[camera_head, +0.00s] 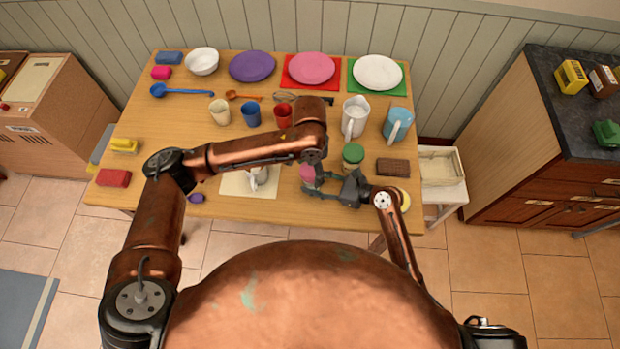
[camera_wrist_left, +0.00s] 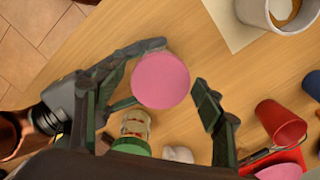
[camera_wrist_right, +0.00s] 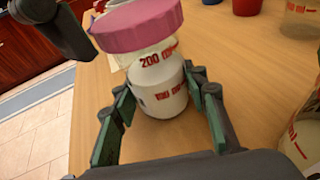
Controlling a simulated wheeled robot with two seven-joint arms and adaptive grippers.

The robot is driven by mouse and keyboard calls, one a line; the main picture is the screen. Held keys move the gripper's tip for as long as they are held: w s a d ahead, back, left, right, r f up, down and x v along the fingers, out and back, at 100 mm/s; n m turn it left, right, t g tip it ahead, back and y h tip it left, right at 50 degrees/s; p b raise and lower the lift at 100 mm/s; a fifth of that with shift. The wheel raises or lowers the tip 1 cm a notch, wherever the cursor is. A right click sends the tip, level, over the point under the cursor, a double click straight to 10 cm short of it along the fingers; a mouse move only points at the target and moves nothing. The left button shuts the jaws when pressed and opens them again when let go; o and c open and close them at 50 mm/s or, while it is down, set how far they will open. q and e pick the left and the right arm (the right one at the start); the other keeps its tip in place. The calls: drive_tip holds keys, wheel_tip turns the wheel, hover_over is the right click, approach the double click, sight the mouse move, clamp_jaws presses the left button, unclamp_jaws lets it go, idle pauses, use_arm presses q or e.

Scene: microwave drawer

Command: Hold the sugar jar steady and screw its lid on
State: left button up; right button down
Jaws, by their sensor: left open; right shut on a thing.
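The sugar jar (camera_head: 308,177) is clear with white contents and a pink lid (camera_wrist_left: 160,80) on top. It stands near the table's front edge. In the right wrist view the jar body (camera_wrist_right: 163,98) is between the fingers of my right gripper (camera_wrist_right: 158,88), which is shut on it. The pink lid (camera_wrist_right: 136,25) sits over the mouth; I cannot tell how tightly. My left gripper (camera_head: 312,163) is above the jar. In the left wrist view its open fingers (camera_wrist_left: 180,72) stand on either side of the lid, with a gap at the right finger.
A green-lidded jar (camera_head: 353,154) stands close behind and right. A white mug (camera_head: 259,176) on a paper sheet is to the left. A brown block (camera_head: 392,167), white pitcher (camera_head: 355,117) and blue jug (camera_head: 398,123) are to the right. Cups and plates fill the back.

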use_arm(q)
drive_tip(key=n, duration=0.7)
drive_tip(key=shift+n, duration=0.3)
drive_tip(key=n, duration=0.7)
drive_tip(key=shift+n, duration=0.3)
